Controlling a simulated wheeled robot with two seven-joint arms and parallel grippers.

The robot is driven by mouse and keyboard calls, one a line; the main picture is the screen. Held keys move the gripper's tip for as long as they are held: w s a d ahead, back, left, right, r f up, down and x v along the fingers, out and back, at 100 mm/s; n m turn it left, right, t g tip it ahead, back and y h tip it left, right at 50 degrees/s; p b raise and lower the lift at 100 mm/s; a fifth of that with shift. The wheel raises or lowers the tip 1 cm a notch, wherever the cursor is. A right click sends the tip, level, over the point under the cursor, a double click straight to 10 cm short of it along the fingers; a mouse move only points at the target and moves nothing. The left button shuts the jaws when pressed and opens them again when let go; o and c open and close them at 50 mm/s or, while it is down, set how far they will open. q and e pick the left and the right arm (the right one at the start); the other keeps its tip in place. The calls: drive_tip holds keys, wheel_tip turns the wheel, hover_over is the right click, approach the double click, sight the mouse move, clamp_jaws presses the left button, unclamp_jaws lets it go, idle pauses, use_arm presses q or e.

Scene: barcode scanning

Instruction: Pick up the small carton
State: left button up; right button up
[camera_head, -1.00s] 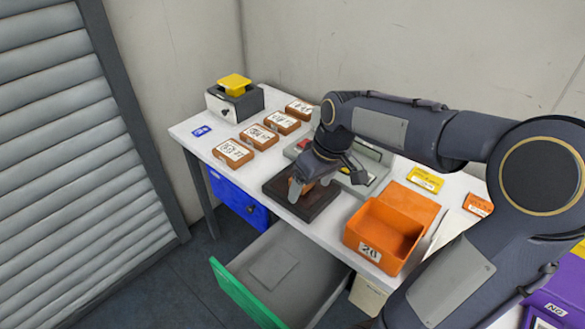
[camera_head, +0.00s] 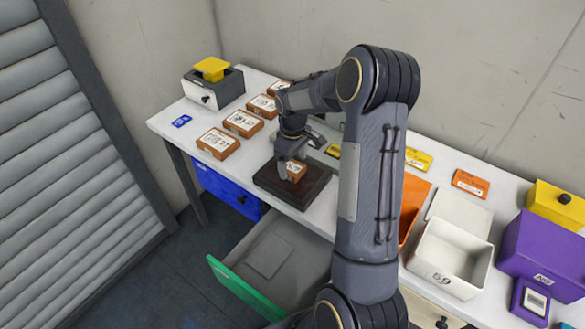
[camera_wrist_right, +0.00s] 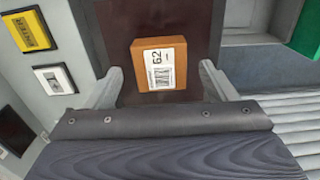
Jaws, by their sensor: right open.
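The small carton (camera_head: 296,169) is an orange-brown box with a white label on top. It rests on a dark brown square board (camera_head: 292,191) on the white table. In the right wrist view the carton (camera_wrist_right: 160,64) shows a barcode label with "62" on it. My right gripper (camera_wrist_right: 163,85) is open, with one finger on each side of the carton's near end and a gap on both sides. In the head view my right gripper (camera_head: 290,171) is over the board, at the carton. My left gripper is not in view.
Several labelled brown cartons (camera_head: 243,123) stand in a row at the left. A grey box with a yellow top (camera_head: 212,85) is at the back left. An open white bin (camera_head: 452,257) and a purple bin (camera_head: 545,243) stand at the right. A green-fronted drawer (camera_head: 246,293) is pulled out below.

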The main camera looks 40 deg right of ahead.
drive_tip(key=shift+f, duration=0.8)
drive_tip(key=c, duration=1.1)
drive_tip(key=shift+r, duration=0.1)
drive_tip(key=shift+c, duration=0.2)
